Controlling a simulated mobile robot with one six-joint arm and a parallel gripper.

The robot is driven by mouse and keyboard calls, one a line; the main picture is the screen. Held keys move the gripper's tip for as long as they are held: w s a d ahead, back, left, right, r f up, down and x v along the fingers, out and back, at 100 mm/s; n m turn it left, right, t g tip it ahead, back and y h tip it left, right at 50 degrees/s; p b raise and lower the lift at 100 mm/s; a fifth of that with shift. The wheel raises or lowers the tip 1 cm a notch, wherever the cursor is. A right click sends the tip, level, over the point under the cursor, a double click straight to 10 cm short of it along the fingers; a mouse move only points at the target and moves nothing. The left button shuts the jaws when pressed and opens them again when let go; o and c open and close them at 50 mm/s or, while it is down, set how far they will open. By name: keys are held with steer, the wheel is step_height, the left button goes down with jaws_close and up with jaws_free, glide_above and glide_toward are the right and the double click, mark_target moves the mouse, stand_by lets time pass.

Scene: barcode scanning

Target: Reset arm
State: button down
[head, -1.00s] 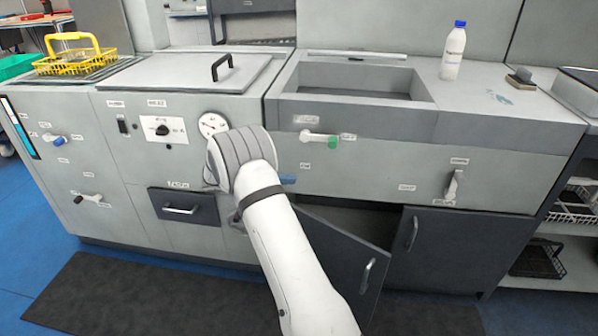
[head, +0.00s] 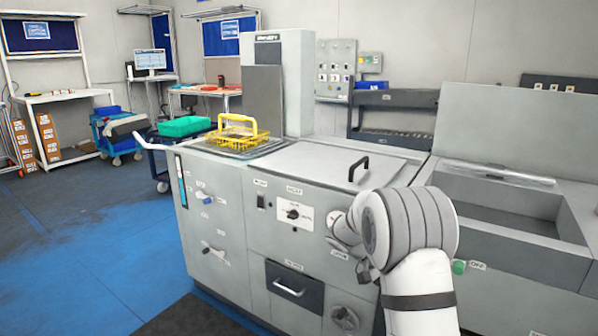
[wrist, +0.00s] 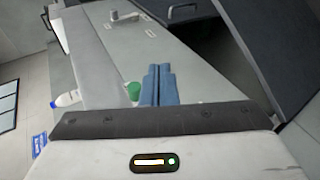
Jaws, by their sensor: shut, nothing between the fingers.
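My gripper (wrist: 158,72) shows in the wrist view as two blue fingers pressed together, with nothing between them. The fingers point at the grey front panel (wrist: 120,50) of the machine, beside a green valve knob (wrist: 133,91). I cannot tell how far the fingertips are from the panel. In the head view my arm rises at the lower right, in front of the machine (head: 225,230); the fingers cannot be made out there. The green knob also shows in the head view (head: 458,267), just right of my arm.
A yellow basket (head: 236,134) sits on the machine's left top. A lid with a black handle (head: 357,169) and an open sink (head: 510,210) lie to the right. A dark cabinet door (wrist: 280,45) stands near the gripper in the wrist view. Blue floor (head: 90,250) at left is clear.

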steer(key=s+a+r+n+t+y+p, duration=0.2)
steer(key=s+a+r+y+p, duration=0.3)
steer(key=s+r+p, duration=0.4)
steer(key=s+a+r+n+t+y+p, duration=0.2)
steer(key=s+a+r+t+y+p, duration=0.2)
steer(key=s+r, duration=1.1)
steer(key=s+a+y+p, duration=0.2)
steer(key=a+p, duration=0.2)
steer(key=p, duration=0.1)
steer(key=shift+a+r, duration=0.3)
steer(key=shift+s+d, duration=0.1)
